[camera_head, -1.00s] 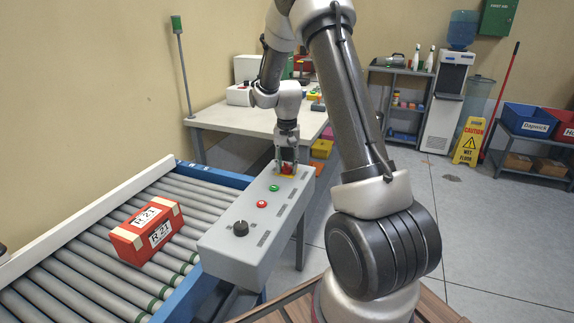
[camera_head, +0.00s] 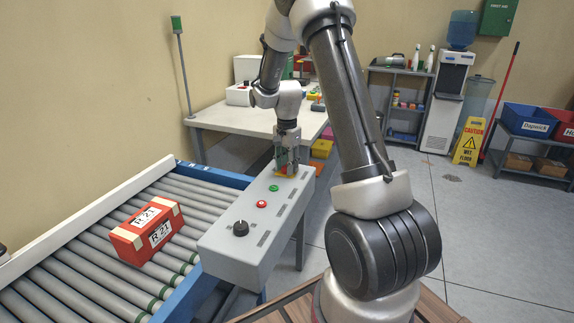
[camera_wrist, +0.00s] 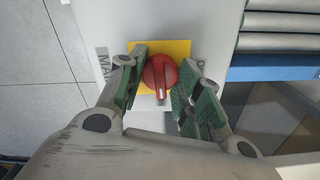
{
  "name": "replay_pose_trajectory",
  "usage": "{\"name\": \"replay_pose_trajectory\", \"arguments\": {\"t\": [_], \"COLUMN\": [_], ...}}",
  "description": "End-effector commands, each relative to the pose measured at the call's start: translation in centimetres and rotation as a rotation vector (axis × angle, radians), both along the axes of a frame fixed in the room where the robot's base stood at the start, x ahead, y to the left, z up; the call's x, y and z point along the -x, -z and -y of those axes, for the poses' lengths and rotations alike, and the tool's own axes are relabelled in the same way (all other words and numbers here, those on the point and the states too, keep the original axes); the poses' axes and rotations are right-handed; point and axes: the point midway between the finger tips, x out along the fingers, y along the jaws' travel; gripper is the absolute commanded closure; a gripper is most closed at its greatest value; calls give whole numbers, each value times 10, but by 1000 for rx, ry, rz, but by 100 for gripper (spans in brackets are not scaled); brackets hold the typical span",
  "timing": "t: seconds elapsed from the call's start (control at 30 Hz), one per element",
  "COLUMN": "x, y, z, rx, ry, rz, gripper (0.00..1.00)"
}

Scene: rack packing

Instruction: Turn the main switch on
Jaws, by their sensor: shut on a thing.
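The main switch (camera_wrist: 160,76) is a red rotary knob on a yellow plate (camera_wrist: 176,47), set at the far end of the grey control box (camera_head: 262,226). In the wrist view the knob's white mark points down toward my gripper. My gripper (camera_wrist: 157,90) is over the switch, with one finger on each side of the red knob, shut on it. In the head view my gripper (camera_head: 287,165) covers most of the switch, and only bits of the yellow plate show. Lettering beside the plate is partly hidden by the fingers.
The box also carries a green button (camera_head: 274,188), a red button (camera_head: 262,204) and a black knob (camera_head: 241,228). A roller conveyor (camera_head: 90,262) with a red box (camera_head: 147,233) runs along the left. A table (camera_head: 235,121) stands behind.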

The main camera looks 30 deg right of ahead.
Motion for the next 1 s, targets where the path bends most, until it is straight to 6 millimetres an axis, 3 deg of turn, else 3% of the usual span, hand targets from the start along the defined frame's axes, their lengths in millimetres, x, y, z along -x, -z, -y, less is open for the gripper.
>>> {"name": "replay_pose_trajectory", "arguments": {"t": [0.43, 0.47, 0.57, 0.87, 1.0], "x": [-1, -1, -1, 0, -1], "y": [-1, -1, 0, 0, -9], "z": [0, 0, 0, 0, 0], "rx": [0, 0, 1, 0, 0], "ry": [9, 9, 9, 9, 9], "rz": [2, 2, 1, 1, 2], "gripper": [89, 62, 44, 42, 42]}}
